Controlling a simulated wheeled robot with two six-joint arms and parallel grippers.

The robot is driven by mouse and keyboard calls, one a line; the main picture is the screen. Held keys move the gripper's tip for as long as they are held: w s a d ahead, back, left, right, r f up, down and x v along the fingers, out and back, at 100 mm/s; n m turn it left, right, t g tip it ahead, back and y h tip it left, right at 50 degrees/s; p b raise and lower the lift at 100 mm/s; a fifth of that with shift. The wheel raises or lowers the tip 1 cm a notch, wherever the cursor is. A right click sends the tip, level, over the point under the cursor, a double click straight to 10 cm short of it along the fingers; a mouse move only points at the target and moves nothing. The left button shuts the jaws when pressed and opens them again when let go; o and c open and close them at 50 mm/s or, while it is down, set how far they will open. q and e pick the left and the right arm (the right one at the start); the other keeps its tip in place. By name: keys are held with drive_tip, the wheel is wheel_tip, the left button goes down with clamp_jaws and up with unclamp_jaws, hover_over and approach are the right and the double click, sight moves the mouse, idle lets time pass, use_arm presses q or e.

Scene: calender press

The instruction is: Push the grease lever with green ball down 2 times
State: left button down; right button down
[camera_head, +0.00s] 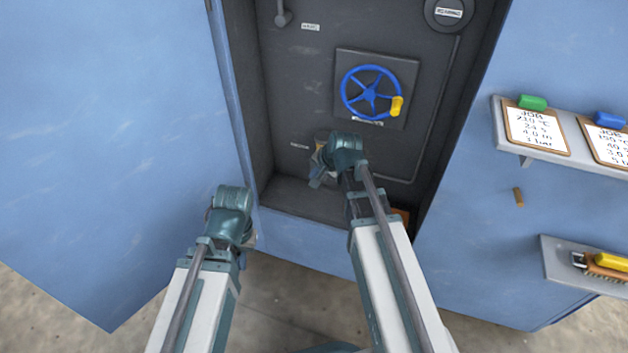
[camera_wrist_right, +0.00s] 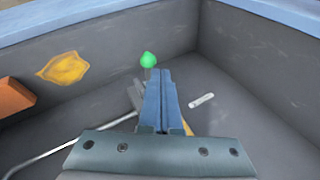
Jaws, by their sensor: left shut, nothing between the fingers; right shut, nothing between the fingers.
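The green ball (camera_wrist_right: 148,60) of the grease lever shows in the right wrist view, just beyond and slightly left of my right fingertips. Part of a grey shaft (camera_wrist_right: 136,95) shows beside the fingers; they partly cover it. My right gripper (camera_head: 317,181) is shut and empty inside the dark recess, and its closed fingers (camera_wrist_right: 160,72) point toward the ball. I cannot tell whether they touch it. In the head view my right wrist hides the ball. My left gripper (camera_head: 248,240) is shut, outside the recess at its lower left, mostly hidden by its wrist.
A blue handwheel (camera_head: 370,92) with a yellow knob is above my right wrist. An orange block (camera_wrist_right: 12,97) and a grey pipe (camera_wrist_right: 70,147) lie left in the wrist view. Recess walls surround my right gripper. Shelves with clipboards (camera_head: 537,130) and a brush (camera_head: 605,272) are right.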

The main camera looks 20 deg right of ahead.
drive_tip(key=shift+s+a+f+b, duration=0.15)
drive_tip(key=shift+s+f+b, duration=0.05)
drive_tip(key=shift+f+b, duration=0.45)
drive_tip(key=shift+s+a+f+b, duration=0.1)
drive_tip(key=shift+s+f+b, duration=0.1)
drive_tip(key=shift+f+b, duration=0.4)
idle(1.0)
drive_tip(key=shift+r, duration=0.1)
idle(0.5)
drive_tip(key=shift+w+d+r+p, duration=0.15)
drive_tip(key=shift+w+r+p, duration=0.05)
drive_tip(key=shift+r+p, duration=0.5)
drive_tip(key=shift+w+d+r+p, duration=0.1)
drive_tip(key=shift+w+r+p, duration=0.15)
drive_tip(key=shift+r+p, duration=0.4)
drive_tip(key=shift+w+d+r+p, duration=0.15)
drive_tip(key=shift+w+r+p, duration=0.05)
drive_tip(key=shift+r+p, duration=0.5)
drive_tip(key=r+p, duration=0.1)
drive_tip(key=w+r+p, duration=0.1)
drive_tip(key=r+p, duration=0.1)
drive_tip(key=d+r+p, duration=0.1)
drive_tip(key=shift+w+r+p, duration=0.25)
drive_tip(key=shift+p, duration=0.1)
idle(1.5)
